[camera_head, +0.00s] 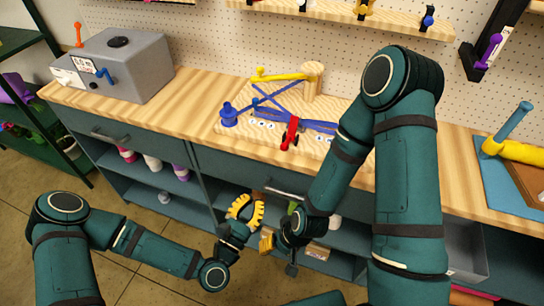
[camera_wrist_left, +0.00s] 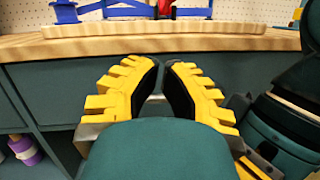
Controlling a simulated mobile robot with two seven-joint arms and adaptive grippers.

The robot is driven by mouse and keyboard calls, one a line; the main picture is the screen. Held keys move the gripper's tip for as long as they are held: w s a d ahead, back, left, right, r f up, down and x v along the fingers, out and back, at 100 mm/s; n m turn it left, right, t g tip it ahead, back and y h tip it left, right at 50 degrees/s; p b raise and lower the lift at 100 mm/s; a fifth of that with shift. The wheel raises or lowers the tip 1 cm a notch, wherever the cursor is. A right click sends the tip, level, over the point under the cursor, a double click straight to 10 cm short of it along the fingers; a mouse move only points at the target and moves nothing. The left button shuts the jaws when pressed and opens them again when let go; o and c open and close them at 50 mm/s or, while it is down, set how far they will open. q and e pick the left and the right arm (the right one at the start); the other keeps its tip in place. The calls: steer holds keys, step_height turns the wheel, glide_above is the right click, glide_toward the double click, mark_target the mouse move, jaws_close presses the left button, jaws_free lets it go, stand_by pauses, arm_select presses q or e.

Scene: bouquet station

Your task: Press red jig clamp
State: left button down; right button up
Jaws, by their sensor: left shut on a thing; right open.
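The red jig clamp (camera_head: 290,132) stands at the front of a pale wooden jig board (camera_head: 245,133) on the counter; a bit of its red also shows at the top of the left wrist view (camera_wrist_left: 166,8). My left gripper (camera_head: 257,210) is below the counter's front edge, apart from the clamp. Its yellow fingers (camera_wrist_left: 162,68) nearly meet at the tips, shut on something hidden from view. My right gripper (camera_head: 270,242) is open, just right of and lower than the left one, partly hidden by its own wrist.
Blue crossing straps, a blue clamp (camera_head: 228,116), a yellow clamp (camera_head: 280,76) and a wooden post (camera_head: 312,78) are on the board. A grey machine (camera_head: 140,65) stands left. My right arm passes over the counter right of the board. A drawer handle (camera_head: 285,190) is near the grippers.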

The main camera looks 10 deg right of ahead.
arm_select(q)
steer(key=shift+s+r+p+x, duration=0.15)
steer(key=shift+r+x, duration=0.3)
steer(key=shift+x, duration=1.7)
steer(key=shift+s+r+p+x, duration=0.1)
steer(key=shift+r+x, duration=0.35)
steer(key=shift+x, duration=1.7)
steer(key=shift+s+r+p+x, duration=0.15)
steer(key=shift+r+x, duration=0.25)
steer(key=shift+x, duration=1.7)
steer(key=shift+r+g+y+p, duration=0.3)
steer(key=shift+r+p, duration=0.05)
steer(key=shift+p, duration=0.25)
